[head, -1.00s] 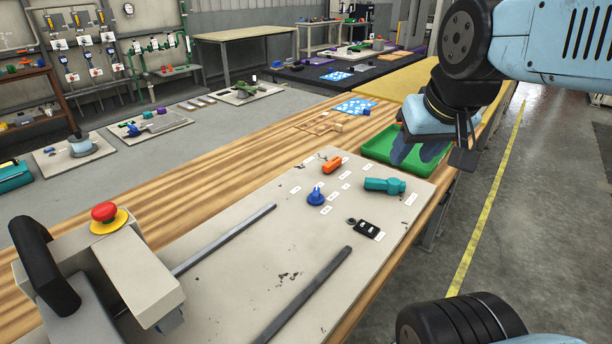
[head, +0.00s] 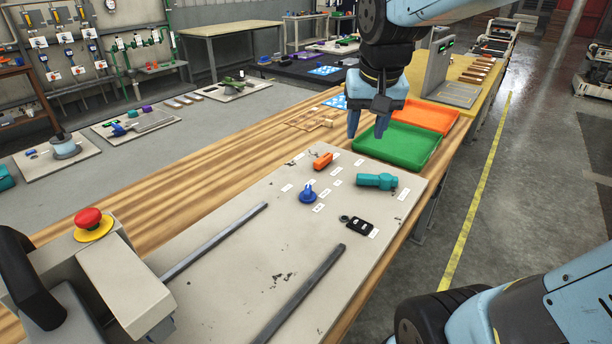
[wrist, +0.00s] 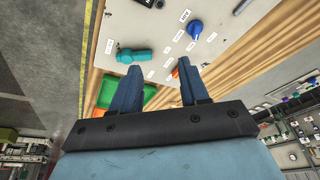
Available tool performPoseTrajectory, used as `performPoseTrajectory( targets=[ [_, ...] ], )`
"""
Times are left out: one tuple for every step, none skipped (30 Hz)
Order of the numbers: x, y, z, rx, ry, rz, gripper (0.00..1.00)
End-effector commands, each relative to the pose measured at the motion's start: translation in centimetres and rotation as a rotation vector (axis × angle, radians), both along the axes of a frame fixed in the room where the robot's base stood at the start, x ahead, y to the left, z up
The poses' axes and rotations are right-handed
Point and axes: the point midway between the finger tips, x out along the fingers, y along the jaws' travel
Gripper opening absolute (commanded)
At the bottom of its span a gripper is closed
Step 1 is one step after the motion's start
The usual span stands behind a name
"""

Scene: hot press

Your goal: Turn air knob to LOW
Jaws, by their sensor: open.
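A blue round knob (head: 307,195) with a pointer ridge stands on the pale panel (head: 240,270), with small white labels around it. Their text is too small to read, so I cannot tell its setting. The knob also shows near the top of the wrist view (wrist: 194,28). My gripper (head: 366,130) is open and empty, fingers pointing down, above the green tray's near-left side and beyond the knob. In the wrist view its two blue fingers (wrist: 158,70) are apart, with the knob beyond the right fingertip.
An orange block-shaped control (head: 322,161), a teal handle (head: 377,181) and a black switch (head: 360,226) sit around the knob. Two metal rails and a red emergency button (head: 88,218) are nearer. A green tray (head: 400,150) and an orange tray (head: 430,118) lie beyond the panel.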

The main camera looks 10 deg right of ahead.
Motion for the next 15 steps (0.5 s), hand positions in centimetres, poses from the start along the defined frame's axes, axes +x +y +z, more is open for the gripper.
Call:
performPoseTrajectory(
  targets=[
    [1.3, 0.6, -0.5, 0.002, 0.026, -0.007, 0.45],
    [1.9, 1.0, -0.8, 0.004, 0.04, -0.013, 0.45],
    [2.9, 1.5, -1.2, 0.007, 0.057, -0.023, 0.45],
    [3.5, 1.8, -1.5, 0.008, 0.071, -0.029, 0.45],
    [4.2, 2.2, -1.8, 0.01, 0.083, -0.035, 0.45],
    [5.0, 2.8, -2.3, 0.012, 0.101, -0.044, 0.45],
    [5.7, 3.1, -2.7, 0.013, 0.114, -0.051, 0.45],
    [6.3, 3.5, -3.1, 0.016, 0.127, -0.057, 0.45],
    [7.2, 4.1, -3.7, 0.017, 0.146, -0.066, 0.45],
    [7.8, 4.5, -4.1, 0.019, 0.159, -0.073, 0.45],
    [8.4, 4.9, -4.6, 0.02, 0.173, -0.079, 0.45],
    [9.2, 5.4, -5.2, 0.022, 0.19, -0.09, 0.45],
    [9.7, 5.8, -5.7, 0.023, 0.203, -0.096, 0.45],
    [10.2, 6.2, -6.2, 0.024, 0.215, -0.103, 0.45],
    [10.9, 6.7, -6.8, 0.026, 0.229, -0.11, 0.45]
  ],
)
